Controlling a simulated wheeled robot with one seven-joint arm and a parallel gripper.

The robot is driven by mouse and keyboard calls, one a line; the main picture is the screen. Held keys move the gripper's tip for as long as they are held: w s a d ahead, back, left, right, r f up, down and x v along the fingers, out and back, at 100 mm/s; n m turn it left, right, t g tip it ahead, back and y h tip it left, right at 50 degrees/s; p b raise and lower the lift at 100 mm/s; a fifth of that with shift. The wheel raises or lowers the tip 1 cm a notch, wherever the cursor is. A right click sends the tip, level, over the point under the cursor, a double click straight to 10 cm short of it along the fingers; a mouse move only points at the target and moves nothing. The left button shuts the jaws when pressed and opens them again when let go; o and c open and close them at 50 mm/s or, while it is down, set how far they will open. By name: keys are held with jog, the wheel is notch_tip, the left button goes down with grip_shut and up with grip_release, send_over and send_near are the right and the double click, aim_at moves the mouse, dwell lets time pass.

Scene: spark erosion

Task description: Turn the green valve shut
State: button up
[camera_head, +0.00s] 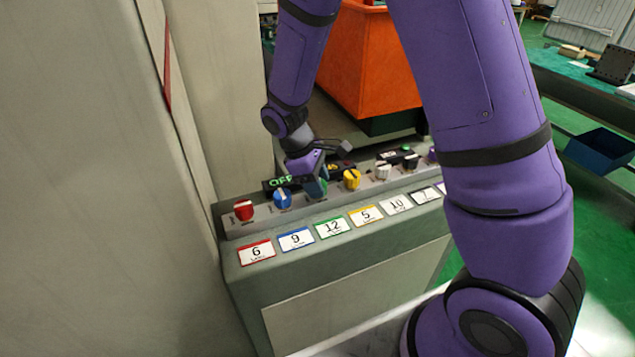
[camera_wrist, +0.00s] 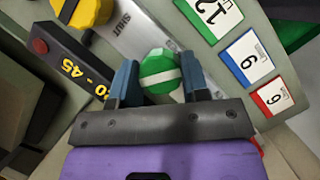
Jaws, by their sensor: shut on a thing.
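The green valve (camera_wrist: 160,72) is a round knob with a pale stripe across its top, in the middle of the wrist view. The stripe lies nearly level there, tilted slightly. My gripper (camera_wrist: 159,86) has one blue finger on each side of the knob and is shut on it. A metal plate beside the knob carries the word SHUT (camera_wrist: 124,22). In the head view, my gripper (camera_head: 316,186) reaches down to the panel behind the green-bordered card (camera_head: 332,227) and hides most of the valve. A display (camera_head: 280,182) there reads OFF in green.
A red knob (camera_head: 243,209) and a blue knob (camera_head: 282,198) stand left of my gripper. A yellow knob (camera_head: 351,179) and a white one (camera_head: 383,170) stand right. An orange bin (camera_head: 370,65) stands behind.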

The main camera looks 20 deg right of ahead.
jog(key=m+y, duration=0.1)
jog(key=m, duration=0.2)
jog(key=m+g+y, duration=0.1)
jog(key=m, duration=0.2)
jog(key=shift+w, duration=0.1)
jog(key=m+y, duration=0.1)
jog(key=m, duration=0.2)
jog(key=m+y, duration=0.1)
jog(key=m, duration=0.2)
jog(key=shift+d+g, duration=0.1)
jog(key=shift+g, duration=0.2)
jog(key=shift+m, duration=0.3)
jog(key=o, duration=0.9)
jog(key=shift+o, duration=0.2)
jog(key=v, duration=1)
jog(key=shift+w+d+r, duration=0.2)
jog(key=shift+r, duration=0.15)
